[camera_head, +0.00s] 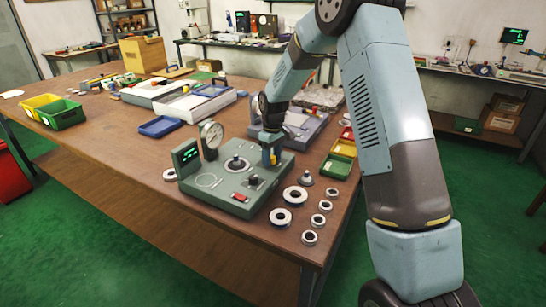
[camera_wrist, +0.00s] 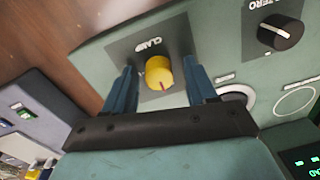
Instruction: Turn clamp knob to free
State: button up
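The yellow clamp knob (camera_wrist: 159,72) sits on a dark plate marked CLAMP on the grey-green panel of the test device (camera_head: 215,190). A dark red pointer line on the knob faces the lower edge of the wrist view. My gripper (camera_wrist: 162,80) is open, with one blue finger on each side of the knob and a visible gap to it on both sides. In the head view my gripper (camera_head: 270,157) is over the device's far right corner, largely hiding the knob. How deep the fingertips reach beside the knob is hard to tell.
A black ZERO knob (camera_wrist: 280,32) is on the same panel. A dial gauge (camera_head: 211,136) and a green display (camera_head: 186,156) stand at the device's left. Several bearing rings (camera_head: 281,217) lie at its right near the table edge. A blue tray (camera_head: 161,127) lies behind it.

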aim_at(273, 156)
jog(key=shift+r, duration=0.1)
notch_tip(273, 156, up, 14)
jog(key=shift+w+d+f, duration=0.2)
jog(key=shift+w+f, duration=0.05)
dwell(0.5)
jog(key=s+d+r+m+t, duration=0.1)
jog(key=s+d+r+m, duration=0.1)
jog(key=s+d+r, duration=0.5)
jog(key=s+d+r+m+t, duration=0.2)
jog(key=s+r, duration=0.6)
jog(key=s, duration=0.2)
jog(key=s+d+m+t, duration=0.1)
jog(key=s+d+m, duration=0.1)
jog(key=s, duration=0.9)
jog(key=s+d+m+t, duration=0.2)
jog(key=s+d+m, duration=0.1)
jog(key=s, duration=0.8)
jog(key=shift+s+d+r, duration=0.25)
jog(key=shift+s+d, duration=0.15)
jog(key=shift+d, duration=0.45)
